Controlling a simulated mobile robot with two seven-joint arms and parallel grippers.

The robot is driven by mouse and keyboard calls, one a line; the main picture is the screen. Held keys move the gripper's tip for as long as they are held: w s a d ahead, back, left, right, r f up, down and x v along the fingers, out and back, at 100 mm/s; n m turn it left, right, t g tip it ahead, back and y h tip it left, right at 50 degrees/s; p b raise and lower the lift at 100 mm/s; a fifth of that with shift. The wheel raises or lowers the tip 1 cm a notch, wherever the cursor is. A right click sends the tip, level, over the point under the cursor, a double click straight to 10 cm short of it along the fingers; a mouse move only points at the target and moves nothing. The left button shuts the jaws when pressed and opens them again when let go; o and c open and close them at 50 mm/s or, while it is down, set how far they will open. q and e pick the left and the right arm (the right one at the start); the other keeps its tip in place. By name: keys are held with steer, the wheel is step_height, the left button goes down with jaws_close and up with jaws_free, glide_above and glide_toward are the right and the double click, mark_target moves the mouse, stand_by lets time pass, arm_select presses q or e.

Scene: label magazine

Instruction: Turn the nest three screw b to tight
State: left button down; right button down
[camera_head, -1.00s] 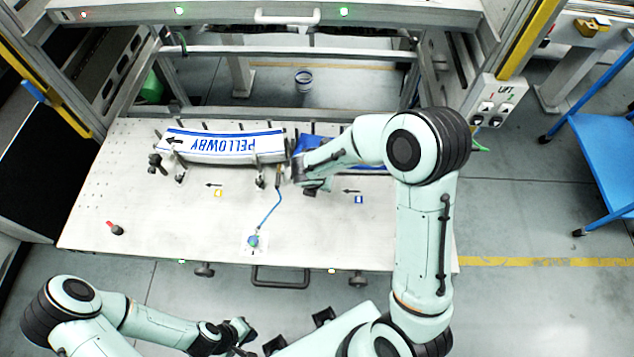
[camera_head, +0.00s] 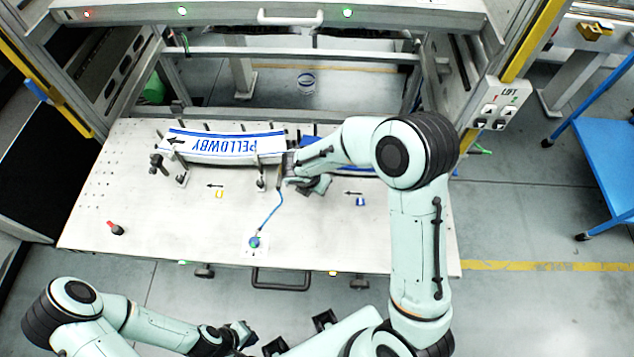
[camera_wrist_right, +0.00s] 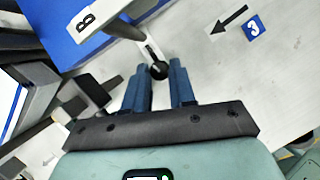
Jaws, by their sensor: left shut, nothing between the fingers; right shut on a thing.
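In the right wrist view, a black ball-ended knob (camera_wrist_right: 159,70) on a short stem lies at the blue fingertips of my right gripper (camera_wrist_right: 160,78). The gripper is shut on this screw knob. My left gripper (camera_head: 246,334) is shut and empty, low in front of the table.
The curved white PELLOWBY label (camera_head: 225,145) lies in its holders. A blue tag (camera_head: 360,201) and arrow mark the table (camera_head: 130,190).

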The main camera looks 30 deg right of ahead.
steer(key=c, duration=0.9)
jaws_free()
steer(key=shift+c, duration=0.2)
